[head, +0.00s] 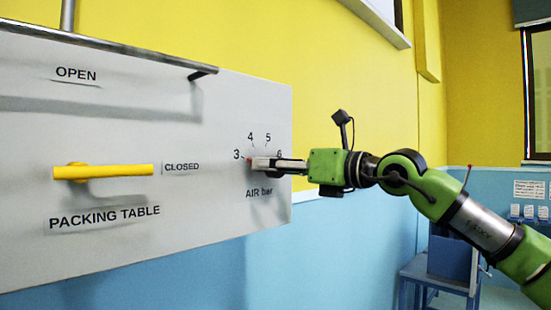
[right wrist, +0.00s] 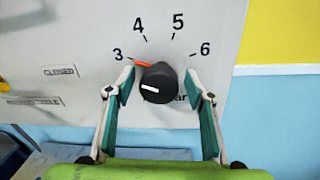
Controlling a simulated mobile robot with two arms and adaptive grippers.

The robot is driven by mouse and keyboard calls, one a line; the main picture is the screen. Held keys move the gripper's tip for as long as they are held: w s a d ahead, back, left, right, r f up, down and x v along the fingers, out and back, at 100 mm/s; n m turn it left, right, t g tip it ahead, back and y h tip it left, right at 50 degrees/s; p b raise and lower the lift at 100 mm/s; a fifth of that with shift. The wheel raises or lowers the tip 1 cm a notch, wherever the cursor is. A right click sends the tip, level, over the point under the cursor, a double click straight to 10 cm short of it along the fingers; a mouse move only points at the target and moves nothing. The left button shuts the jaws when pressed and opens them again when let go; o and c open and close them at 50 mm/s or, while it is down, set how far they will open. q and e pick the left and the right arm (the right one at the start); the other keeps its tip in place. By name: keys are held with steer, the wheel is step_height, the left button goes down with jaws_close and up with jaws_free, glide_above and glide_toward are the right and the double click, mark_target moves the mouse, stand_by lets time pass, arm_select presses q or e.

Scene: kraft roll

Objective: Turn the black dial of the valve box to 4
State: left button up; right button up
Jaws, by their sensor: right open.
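The black dial (right wrist: 157,82) sticks out of the light grey valve box panel (head: 225,115), with the numbers 3, 4, 5 and 6 in an arc around it. A white line marks its face. An orange-red pointer (right wrist: 148,65) at its base points left, toward the 3. My right gripper (right wrist: 160,77) is open, with one finger on each side of the dial and visible gaps between. In the head view the right gripper (head: 278,163) largely covers the dial. My left gripper is not in view.
A yellow lever handle (head: 120,171) sits on the same panel, left of the dial, beside the CLOSED label. A metal bar (head: 110,45) runs along the panel's top. A blue stand (head: 440,275) is at the lower right.

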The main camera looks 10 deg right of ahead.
steer(key=shift+w+a, duration=0.1)
steer(key=shift+w, duration=0.05)
steer(key=c, duration=1.1)
steer(key=shift+f+b, duration=0.15)
steer(key=shift+b, duration=0.4)
steer(key=shift+c, duration=0.2)
steer(key=m+b, duration=0.6)
steer(key=b, duration=0.2)
steer(key=shift+f, duration=0.1)
steer(key=shift+r+m+t+b, duration=0.25)
steer(key=shift+m+t+b, duration=0.05)
steer(key=shift+m+b, duration=1.15)
steer(key=shift+r, duration=0.1)
